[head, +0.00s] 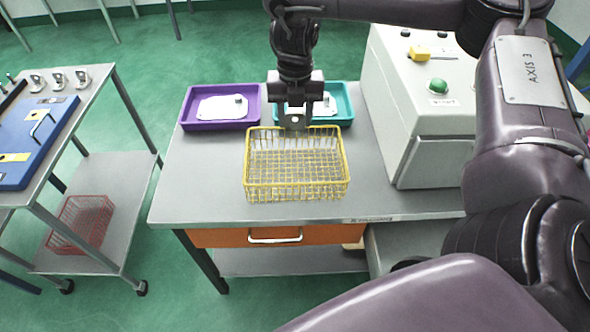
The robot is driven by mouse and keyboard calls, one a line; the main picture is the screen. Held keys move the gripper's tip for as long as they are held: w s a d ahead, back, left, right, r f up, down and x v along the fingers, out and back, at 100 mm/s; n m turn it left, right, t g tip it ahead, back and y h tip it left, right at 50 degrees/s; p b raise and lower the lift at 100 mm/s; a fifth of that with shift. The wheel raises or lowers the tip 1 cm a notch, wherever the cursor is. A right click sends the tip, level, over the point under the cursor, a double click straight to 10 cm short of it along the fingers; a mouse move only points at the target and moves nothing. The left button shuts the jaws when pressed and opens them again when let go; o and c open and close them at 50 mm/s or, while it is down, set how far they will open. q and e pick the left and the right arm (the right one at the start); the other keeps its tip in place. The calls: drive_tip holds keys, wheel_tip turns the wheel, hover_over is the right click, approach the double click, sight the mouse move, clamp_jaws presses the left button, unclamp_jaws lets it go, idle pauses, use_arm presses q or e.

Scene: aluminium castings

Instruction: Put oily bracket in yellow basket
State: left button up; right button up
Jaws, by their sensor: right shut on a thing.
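The yellow wire basket (297,195) stands on the grey table's front half and looks empty. My right gripper (294,106) points down over the basket's back rim. It is shut on a small grey metal bracket (294,121) that hangs at its tips and shows a light round spot. The bracket is at the basket's back edge in the picture; I cannot tell its exact height above the rim. Whether it is oily is too small to tell. My left gripper is not in view.
A purple tray (188,122) and a teal tray (346,99) with white plates stand behind the basket. A grey machine (421,140) with a green button is at the right. Several brackets (59,80) and a blue board (52,134) are on the left cart, with a red basket (82,222) below.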

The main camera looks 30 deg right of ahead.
wheel_tip(320, 180, down, 14)
drive_tip(key=b, duration=0.4)
drive_tip(key=shift+f+b, duration=0.2)
drive_tip(key=shift+b, duration=0.15)
wheel_tip(320, 180, down, 4)
drive_tip(key=shift+s+f, duration=0.1)
drive_tip(key=shift+f, duration=0.4)
drive_tip(key=shift+f, duration=0.1)
drive_tip(key=o, duration=1)
wheel_tip(320, 180, up, 12)
drive_tip(key=p, duration=0.2)
drive_tip(key=shift+p, duration=0.4)
